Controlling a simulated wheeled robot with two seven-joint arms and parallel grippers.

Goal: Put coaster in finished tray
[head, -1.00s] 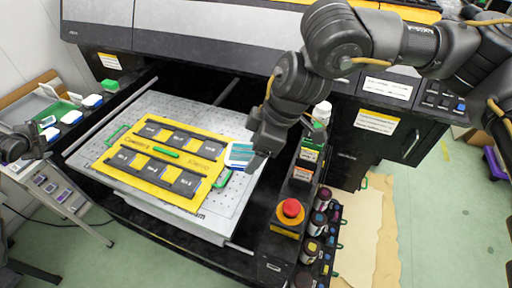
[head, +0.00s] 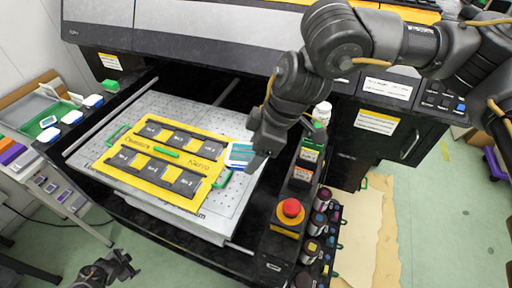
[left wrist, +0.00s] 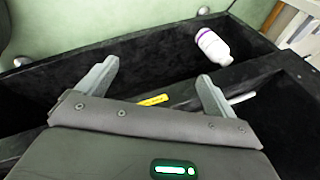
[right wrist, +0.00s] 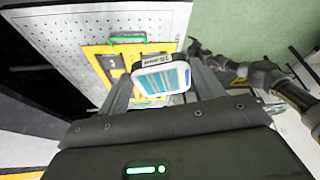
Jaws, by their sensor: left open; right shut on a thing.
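A white coaster (head: 240,155) with a blue-teal striped print is held by my right gripper (head: 257,157) above the right end of the printer bed. In the right wrist view the coaster (right wrist: 163,78) sits between the two fingers. My left gripper (head: 118,264) is low at the bottom left of the head view, away from the trays. In the left wrist view its fingers (left wrist: 155,86) are apart with nothing between them. A green-bottomed tray (head: 62,107) is on the left side table, with a small white-and-blue piece (head: 48,122) in it. I cannot read a label naming the finished tray.
A yellow jig (head: 160,185) with dark slots lies on the perforated bed (head: 150,107). Several white-and-blue blocks line the bed's left side. A red emergency button (head: 291,208) and ink bottles (head: 312,247) stand right. A white bottle (left wrist: 212,46) lies in a black bin.

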